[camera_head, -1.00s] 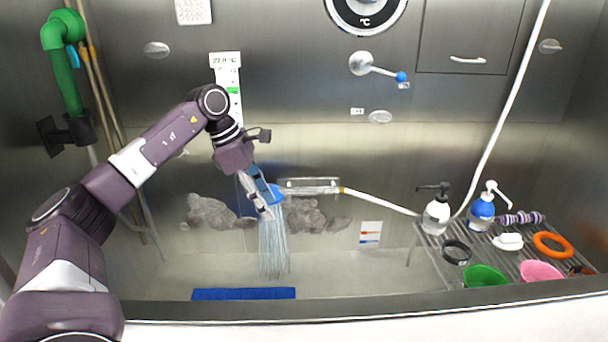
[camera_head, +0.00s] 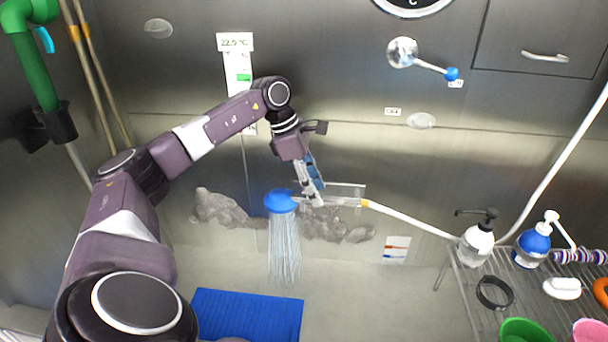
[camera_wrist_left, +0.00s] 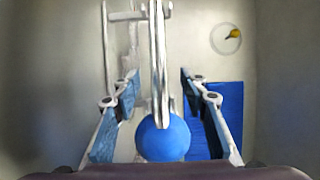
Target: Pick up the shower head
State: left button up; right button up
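The shower head (camera_head: 280,202) has a round blue head that sprays water down. Its pale handle (camera_head: 343,201) runs right from it, along a wall bracket, to a white hose. My left gripper (camera_head: 312,196) is at the handle, just right of the blue head. In the left wrist view its fingers (camera_wrist_left: 160,80) are spread, with the handle between them and the blue head (camera_wrist_left: 163,138) nearer the palm. I cannot tell whether they touch the handle. Part of the handle is hidden behind the gripper in the head view. My right gripper is out of view.
A blue mat (camera_head: 248,314) lies on the tub floor below. At right, a wire rack (camera_head: 462,292) holds pump bottles (camera_head: 477,244), a green bowl (camera_head: 524,331) and other items. A lever tap (camera_head: 402,52) is on the wall above. A green pipe (camera_head: 35,70) is at far left.

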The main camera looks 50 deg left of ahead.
pick_arm(q)
jog(key=shift+x, duration=1.15)
jog(key=shift+w+f, duration=0.1)
jog(key=shift+f, duration=0.15)
jog(key=c, duration=0.6)
grip_shut()
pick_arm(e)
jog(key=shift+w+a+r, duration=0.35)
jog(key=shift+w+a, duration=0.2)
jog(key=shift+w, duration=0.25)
